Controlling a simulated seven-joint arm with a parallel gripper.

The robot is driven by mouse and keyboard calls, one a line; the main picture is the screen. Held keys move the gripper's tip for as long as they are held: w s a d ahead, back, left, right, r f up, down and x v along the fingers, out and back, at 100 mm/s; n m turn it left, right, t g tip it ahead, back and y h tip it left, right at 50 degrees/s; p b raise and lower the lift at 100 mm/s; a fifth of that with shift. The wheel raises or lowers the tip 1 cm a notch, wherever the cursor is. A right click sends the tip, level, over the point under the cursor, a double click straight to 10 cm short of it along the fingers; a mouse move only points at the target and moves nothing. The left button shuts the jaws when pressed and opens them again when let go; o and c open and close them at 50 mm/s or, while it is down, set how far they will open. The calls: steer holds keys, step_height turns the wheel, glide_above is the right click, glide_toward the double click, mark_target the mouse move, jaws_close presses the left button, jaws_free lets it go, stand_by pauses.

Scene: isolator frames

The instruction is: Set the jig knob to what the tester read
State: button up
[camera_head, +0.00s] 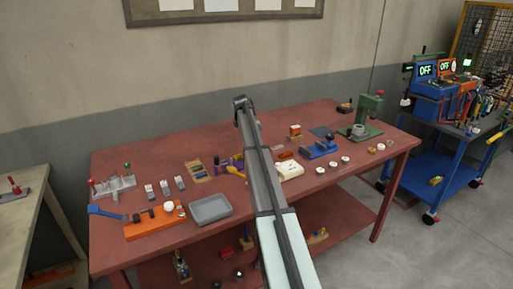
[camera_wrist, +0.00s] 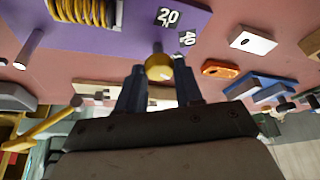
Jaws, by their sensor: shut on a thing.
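In the wrist view my gripper (camera_wrist: 158,88) has its two dark blue-grey fingers on either side of a small brass-yellow knob (camera_wrist: 158,68), and it is shut on it. A grey pin runs from the knob up to a purple plate (camera_wrist: 120,45). The plate carries number tags, "20" (camera_wrist: 168,17) and "40" (camera_wrist: 187,39), and a yellow coil. I cannot read the knob's setting. In the head view my arm hides the gripper and the knob. A purple part (camera_head: 216,164) shows left of the arm. No tester reading is legible.
The red bench (camera_head: 150,250) is crowded. A grey tray (camera_head: 210,208) and orange block (camera_head: 155,222) stand left; a pale box (camera_head: 290,171), blue vise (camera_head: 320,149) and green press (camera_head: 368,112) stand right. A blue cart (camera_head: 445,165) at far right bears displays reading "OFF".

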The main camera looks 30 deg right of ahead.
steer(key=shift+m, duration=0.6)
steer(key=o, duration=1)
steer(key=shift+o, duration=0.2)
steer(key=shift+v, duration=0.85)
steer(key=shift+w+a+r, duration=0.2)
steer(key=shift+w+r, duration=0.45)
steer(key=shift+w, duration=0.2)
steer(key=w+a, duration=0.4)
steer(key=w, duration=0.6)
